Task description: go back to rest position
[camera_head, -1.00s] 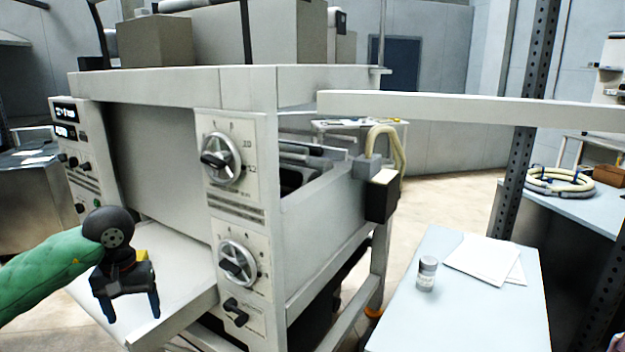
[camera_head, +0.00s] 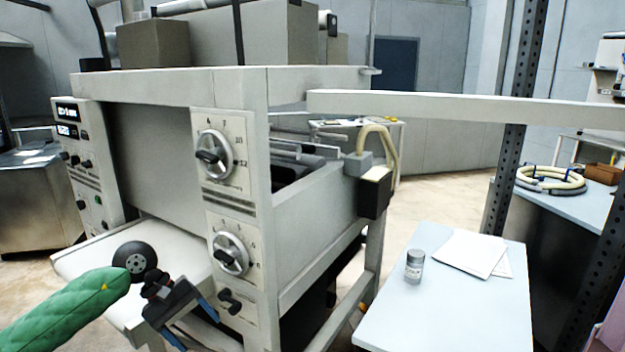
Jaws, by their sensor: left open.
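My left gripper (camera_head: 196,325) is at the lower left in the head view, at the end of my green-sleeved arm. It points down and to the right, with its two blue-tipped fingers apart and nothing between them. It shows in front of the roller sheeter (camera_head: 292,240), overlapping the white tray (camera_head: 85,262) and the area below the lower dial (camera_head: 230,254). I cannot tell whether it touches the machine. My right gripper is not in view.
An upper dial (camera_head: 213,155) and a small knob (camera_head: 229,301) stick out from the front panel. A pale table (camera_head: 445,325) at the right holds a small jar (camera_head: 414,266) and paper sheets (camera_head: 470,252). A dark perforated post (camera_head: 508,150) stands behind it.

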